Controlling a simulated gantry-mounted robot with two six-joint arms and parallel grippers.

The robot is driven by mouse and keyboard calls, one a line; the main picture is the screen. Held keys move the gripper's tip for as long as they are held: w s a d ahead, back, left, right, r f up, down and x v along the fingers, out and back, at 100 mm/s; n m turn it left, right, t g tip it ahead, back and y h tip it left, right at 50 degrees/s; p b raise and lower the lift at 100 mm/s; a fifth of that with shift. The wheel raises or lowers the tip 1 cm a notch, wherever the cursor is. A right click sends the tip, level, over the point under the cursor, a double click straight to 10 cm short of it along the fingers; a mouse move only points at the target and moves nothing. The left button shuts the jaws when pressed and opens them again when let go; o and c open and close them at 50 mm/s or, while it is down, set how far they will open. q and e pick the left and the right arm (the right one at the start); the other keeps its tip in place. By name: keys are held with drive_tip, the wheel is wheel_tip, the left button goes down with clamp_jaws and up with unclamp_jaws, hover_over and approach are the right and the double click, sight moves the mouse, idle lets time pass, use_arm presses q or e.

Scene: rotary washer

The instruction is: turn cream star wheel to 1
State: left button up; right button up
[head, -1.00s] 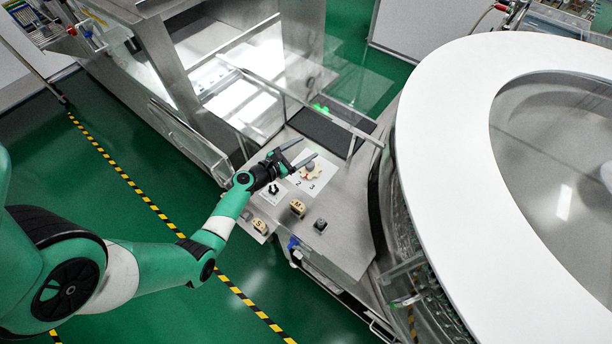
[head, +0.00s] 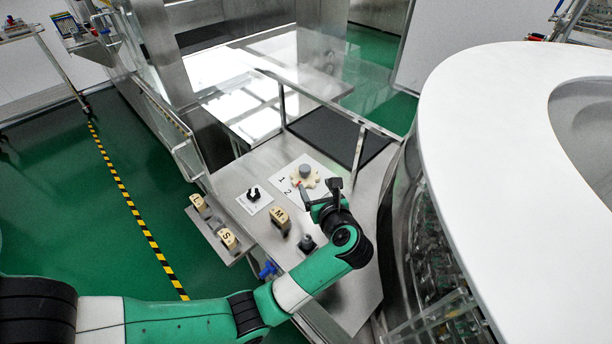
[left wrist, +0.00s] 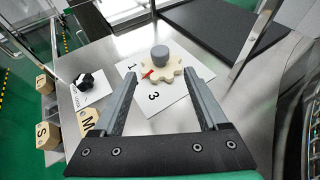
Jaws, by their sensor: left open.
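The cream star wheel (head: 311,181) lies on a white plate with printed numbers, with a grey round knob (head: 305,171) on top. In the wrist view the wheel stands beyond and between the fingertips.
A black knob (head: 254,193) on a small white plate sits left of the wheel. A block marked M (head: 281,221) and a dark knob (head: 307,243) stand in front. Blocks sit on a side shelf (head: 214,232). A metal rail (head: 359,150) and dark mat (head: 325,134) lie behind.

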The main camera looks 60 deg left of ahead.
sight(306, 171)
use_arm(q)
drive_tip(key=b+x, duration=0.3)
drive_tip(key=x, duration=0.7)
drive_tip(key=shift+f, duration=0.1)
drive_tip(key=shift+w+a+f, duration=0.1)
drive_tip(key=shift+a+f, duration=0.05)
drive_tip(key=shift+a, duration=0.4)
drive_tip(key=shift+c, duration=0.3)
clamp_jaws()
